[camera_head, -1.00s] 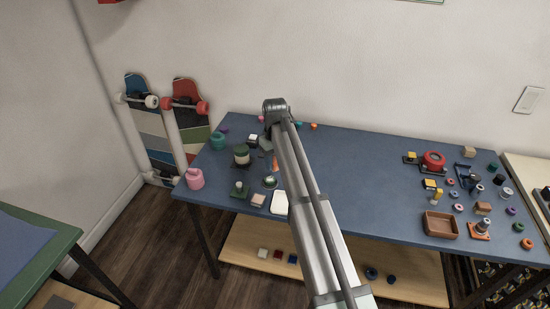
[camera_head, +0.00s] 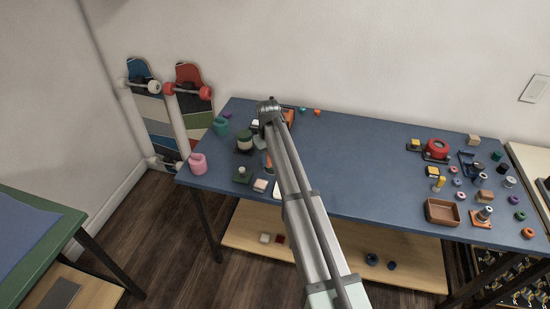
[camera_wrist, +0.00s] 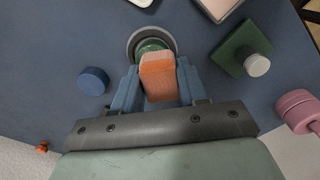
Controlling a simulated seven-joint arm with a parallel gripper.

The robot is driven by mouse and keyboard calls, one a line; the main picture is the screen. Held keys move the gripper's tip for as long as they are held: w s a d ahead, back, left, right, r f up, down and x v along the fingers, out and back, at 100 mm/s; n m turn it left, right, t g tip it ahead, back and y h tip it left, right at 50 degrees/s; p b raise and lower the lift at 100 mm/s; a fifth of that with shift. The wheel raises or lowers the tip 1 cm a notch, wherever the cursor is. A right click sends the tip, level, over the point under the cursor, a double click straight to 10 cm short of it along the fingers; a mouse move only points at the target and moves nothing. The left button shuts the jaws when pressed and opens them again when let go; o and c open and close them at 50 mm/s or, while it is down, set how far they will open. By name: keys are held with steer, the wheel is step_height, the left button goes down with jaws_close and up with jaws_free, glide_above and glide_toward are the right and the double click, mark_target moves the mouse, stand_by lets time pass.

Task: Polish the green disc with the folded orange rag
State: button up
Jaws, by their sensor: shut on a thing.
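The folded orange rag (camera_wrist: 158,76) is between the two blue fingers of my gripper (camera_wrist: 157,84), which is shut on it. In the wrist view the green disc (camera_wrist: 151,45) sits in a round grey holder (camera_wrist: 131,38), just beyond the rag's tip. The rag covers part of the disc's near edge; I cannot tell whether they touch. In the head view a small orange piece, probably the rag (camera_head: 268,160), shows beside my arm; my arm hides most of the gripper and disc there.
A green block with a grey knob (camera_wrist: 241,48), a pink container (camera_wrist: 297,110) and a blue round piece (camera_wrist: 93,81) stand around the holder. A brown tray (camera_head: 442,212) and several small parts are on the table's right. The middle of the blue table (camera_head: 370,160) is clear.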

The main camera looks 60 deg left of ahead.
steer(key=shift+s+a, duration=0.35)
steer(key=w+d, duration=0.3)
step_height(320, 180, up, 8)
stand_by(0.5)
steer(key=shift+w+r, duration=0.1)
